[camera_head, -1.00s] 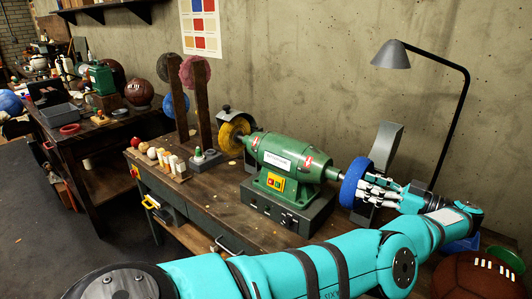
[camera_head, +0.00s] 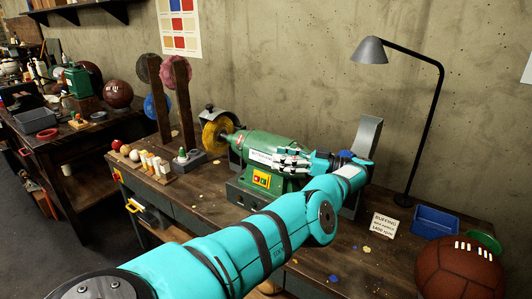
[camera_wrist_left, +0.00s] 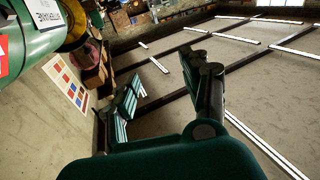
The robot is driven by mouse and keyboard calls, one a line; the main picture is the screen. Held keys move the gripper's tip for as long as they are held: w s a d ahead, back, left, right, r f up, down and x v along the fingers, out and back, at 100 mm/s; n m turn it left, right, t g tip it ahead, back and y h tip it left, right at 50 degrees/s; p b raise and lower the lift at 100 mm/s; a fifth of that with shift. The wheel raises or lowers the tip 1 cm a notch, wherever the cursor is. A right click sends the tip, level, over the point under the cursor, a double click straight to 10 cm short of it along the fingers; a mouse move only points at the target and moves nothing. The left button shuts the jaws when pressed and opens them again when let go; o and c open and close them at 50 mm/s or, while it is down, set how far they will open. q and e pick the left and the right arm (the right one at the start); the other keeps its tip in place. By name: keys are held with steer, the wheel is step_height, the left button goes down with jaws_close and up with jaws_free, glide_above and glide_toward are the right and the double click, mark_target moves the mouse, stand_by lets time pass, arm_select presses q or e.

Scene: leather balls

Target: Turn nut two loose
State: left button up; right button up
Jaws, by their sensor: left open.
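The green buffing machine (camera_head: 266,145) stands on the bench, with a yellow wheel (camera_head: 212,134) on its left end. The blue wheel (camera_head: 345,157) on its right end is mostly hidden behind my left wrist. I cannot make out a nut on either end. My left gripper (camera_head: 283,160) is in front of the motor's right half, its fingers pointing left. In the left wrist view its two fingers (camera_wrist_left: 165,85) are apart with nothing between them. The motor (camera_wrist_left: 30,35) and yellow wheel (camera_wrist_left: 78,25) show at upper left there. My right gripper is out of view.
A lamp (camera_head: 370,50), a blue bin (camera_head: 436,222), a sign (camera_head: 384,225) and a brown leather ball (camera_head: 459,270) are on the right. The bench front (camera_head: 315,262) is mostly bare.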

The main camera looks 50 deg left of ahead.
arm_select(q)
steer(key=shift+n+g+h, duration=0.4)
steer(key=shift+n+g, duration=0.2)
steer(key=shift+g, duration=0.1)
steer(key=x, duration=0.5)
steer(key=shift+w+a, duration=0.2)
steer(key=shift+w, duration=0.05)
